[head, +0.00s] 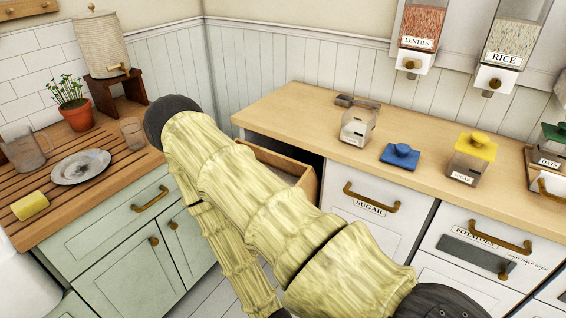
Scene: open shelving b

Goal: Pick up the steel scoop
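A small dark grey object (357,102) lies at the back left of the right-hand wooden counter, behind a clear jar. It is too small and partly hidden to tell whether it is the steel scoop, and I see no other clear scoop shape. My arm, with pale yellow wood-like links, crosses the middle of the head view and bends back down. Its end runs out of the bottom of the picture, so my gripper is not in view.
A drawer (309,186) stands open under the right counter (290,112), partly behind my arm. A lidless clear jar (357,128), a blue lid (399,155) and a yellow-lidded jar (472,158) stand on it. A plate (81,167) is on the left counter.

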